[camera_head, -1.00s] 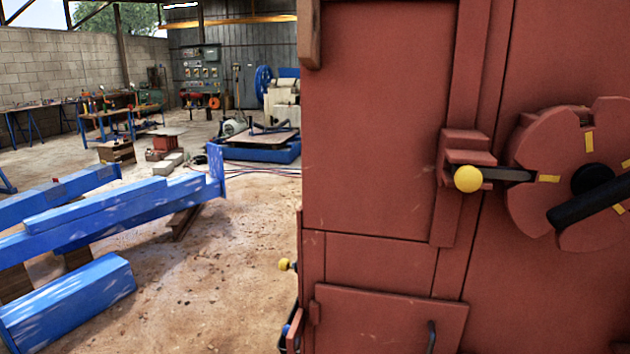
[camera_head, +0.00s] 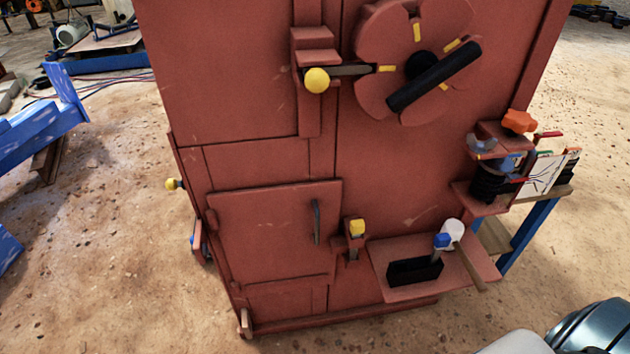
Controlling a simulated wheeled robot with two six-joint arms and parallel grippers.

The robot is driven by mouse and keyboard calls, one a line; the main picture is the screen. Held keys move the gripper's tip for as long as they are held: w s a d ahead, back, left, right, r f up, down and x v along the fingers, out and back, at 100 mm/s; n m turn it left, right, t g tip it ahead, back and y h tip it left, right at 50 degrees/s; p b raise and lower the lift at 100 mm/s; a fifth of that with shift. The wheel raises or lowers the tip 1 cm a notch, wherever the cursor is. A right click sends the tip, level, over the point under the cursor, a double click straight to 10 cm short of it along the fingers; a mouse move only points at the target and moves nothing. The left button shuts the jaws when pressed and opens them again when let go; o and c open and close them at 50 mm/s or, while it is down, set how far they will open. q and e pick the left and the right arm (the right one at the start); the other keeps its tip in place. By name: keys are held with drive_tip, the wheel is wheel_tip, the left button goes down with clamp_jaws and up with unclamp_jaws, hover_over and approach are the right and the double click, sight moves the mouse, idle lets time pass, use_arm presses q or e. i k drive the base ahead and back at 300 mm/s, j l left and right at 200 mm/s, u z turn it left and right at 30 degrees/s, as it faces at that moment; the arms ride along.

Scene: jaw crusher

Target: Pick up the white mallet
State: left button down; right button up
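A white mallet (camera_head: 453,229) lies on a red shelf (camera_head: 400,295) at the lower right front of the red machine. Its white head is toward the machine and its wooden handle slants down to the right, reaching over the shelf's edge. A blue-topped tool (camera_head: 441,241) stands just left of the mallet head, beside a black open holder (camera_head: 414,271). Neither of my grippers can be seen in the head view.
The red machine (camera_head: 250,90) fills the middle, with a slotted wheel (camera_head: 419,64), a yellow-knobbed lever (camera_head: 317,80) and a small door (camera_head: 270,232). A side table (camera_head: 553,193) with blue legs stands at right. Bare floor (camera_head: 110,270) lies to the left.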

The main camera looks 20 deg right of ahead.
sight(455, 228)
drive_tip(key=z, duration=1.8)
drive_tip(key=i+l, duration=0.15)
drive_tip(key=l, duration=0.2)
drive_tip(key=i+l+u, duration=0.1)
drive_tip(key=l, duration=0.25)
drive_tip(key=i+l, duration=0.2)
drive_tip(key=l, duration=0.2)
